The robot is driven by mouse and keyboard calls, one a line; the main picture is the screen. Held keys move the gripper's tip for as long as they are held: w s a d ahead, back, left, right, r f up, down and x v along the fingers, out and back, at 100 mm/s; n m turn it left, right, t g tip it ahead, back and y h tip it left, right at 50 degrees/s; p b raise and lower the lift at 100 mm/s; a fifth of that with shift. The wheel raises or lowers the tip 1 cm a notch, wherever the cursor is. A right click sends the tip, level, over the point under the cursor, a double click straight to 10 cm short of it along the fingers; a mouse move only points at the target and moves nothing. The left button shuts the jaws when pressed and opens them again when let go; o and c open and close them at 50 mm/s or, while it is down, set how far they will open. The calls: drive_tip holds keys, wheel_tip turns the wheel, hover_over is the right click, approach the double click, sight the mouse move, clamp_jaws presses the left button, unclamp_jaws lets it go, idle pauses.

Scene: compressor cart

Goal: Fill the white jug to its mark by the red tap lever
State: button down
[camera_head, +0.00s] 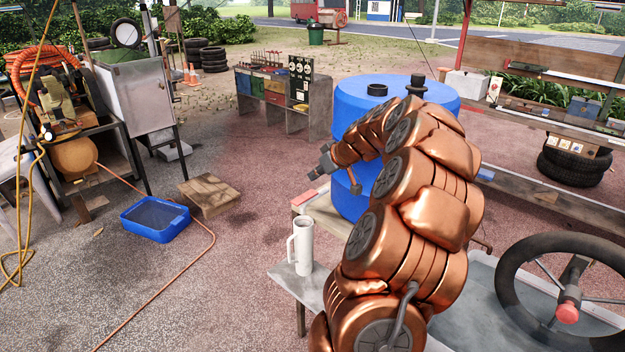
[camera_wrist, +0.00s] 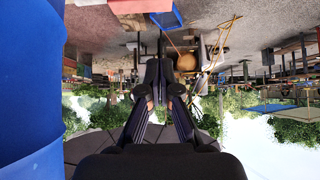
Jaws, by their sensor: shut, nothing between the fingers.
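The white jug (camera_head: 303,246) stands upright with its handle to the left, on a grey bench top (camera_head: 287,273). I cannot make out its mark or how full it is. The big blue drum (camera_head: 345,100) stands behind it, partly hidden by my copper arm. I cannot make out the red tap lever; my arm covers part of the drum's front. My gripper (camera_head: 316,172) is left of the drum, above and behind the jug, pointing left. In the wrist view my gripper (camera_wrist: 160,70) is shut and empty, with the drum (camera_wrist: 30,90) close along the left edge.
A pinkish block (camera_head: 303,197) lies on the bench behind the jug. A steering wheel (camera_head: 567,290) stands at the right. A blue tub (camera_head: 155,218) and a wooden box (camera_head: 208,194) are on the ground at left. A compressor cart (camera_head: 75,150) stands farther left. The ground between is open.

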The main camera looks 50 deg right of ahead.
drive_tip(key=p, duration=0.3)
hover_over(295, 199)
drive_tip(key=s, duration=0.3)
drive_tip(key=f, duration=0.6)
drive_tip(key=shift+w, duration=0.2)
wheel_tip(295, 199, down, 2)
drive_tip(key=shift+f+p, duration=0.2)
drive_tip(key=shift+p, duration=0.25)
drive_tip(key=shift+d+f, duration=0.1)
drive_tip(key=shift+f, duration=0.75)
